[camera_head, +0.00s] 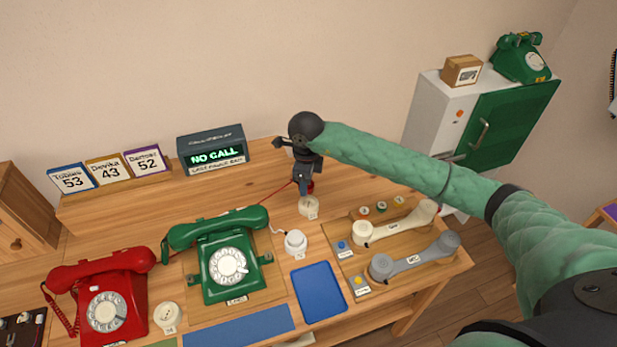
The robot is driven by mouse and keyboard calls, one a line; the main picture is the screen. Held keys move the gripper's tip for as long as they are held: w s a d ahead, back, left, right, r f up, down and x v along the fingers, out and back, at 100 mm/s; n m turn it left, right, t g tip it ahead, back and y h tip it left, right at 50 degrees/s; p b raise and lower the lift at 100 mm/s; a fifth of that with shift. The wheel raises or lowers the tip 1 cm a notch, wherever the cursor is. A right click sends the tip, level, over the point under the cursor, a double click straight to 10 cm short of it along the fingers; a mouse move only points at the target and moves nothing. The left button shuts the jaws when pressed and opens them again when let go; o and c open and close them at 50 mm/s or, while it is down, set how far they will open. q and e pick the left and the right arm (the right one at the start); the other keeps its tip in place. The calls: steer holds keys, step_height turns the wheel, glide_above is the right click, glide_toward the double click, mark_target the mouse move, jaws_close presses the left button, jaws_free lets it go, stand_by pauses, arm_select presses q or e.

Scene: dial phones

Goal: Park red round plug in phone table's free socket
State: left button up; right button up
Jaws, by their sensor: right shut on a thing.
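My right gripper (304,190) reaches over the back of the wooden phone table (250,194) from the right. It is shut on the red round plug (311,187), of which only a small red part shows beside the fingers. A thin red cord runs from the plug down left towards the green phone. A cream round socket (309,208) with a label lies just below the gripper. I cannot tell whether the plug touches it. A white round socket or plug (296,243) sits nearer the front, and another cream socket (168,316) is between the phones. My left gripper is not in view.
A red phone (104,297) and a green phone (222,255) stand at left. A blue tray (319,292) and two handsets, cream (395,224) and grey (415,257), lie at right. A "NO CALL" display (213,154) and name cards (108,170) stand behind.

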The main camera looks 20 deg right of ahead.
steer(key=m, duration=0.4)
steer(key=shift+w+d+f+p, duration=0.15)
steer(key=shift+w+p, duration=0.05)
steer(key=shift+p, duration=0.1)
steer(key=m, duration=0.5)
steer(key=shift+w+d+f+p, duration=0.2)
steer(key=shift+d+f+p, duration=0.1)
steer(key=shift+d, duration=0.05)
steer(key=shift+f+b, duration=0.45)
steer(key=shift+f, duration=1.25)
steer(key=shift+f+b, duration=0.5)
steer(key=shift+f, duration=0.05)
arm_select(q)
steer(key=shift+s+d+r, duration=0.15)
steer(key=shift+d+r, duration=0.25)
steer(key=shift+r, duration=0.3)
arm_select(e)
steer(key=shift+f, duration=0.5)
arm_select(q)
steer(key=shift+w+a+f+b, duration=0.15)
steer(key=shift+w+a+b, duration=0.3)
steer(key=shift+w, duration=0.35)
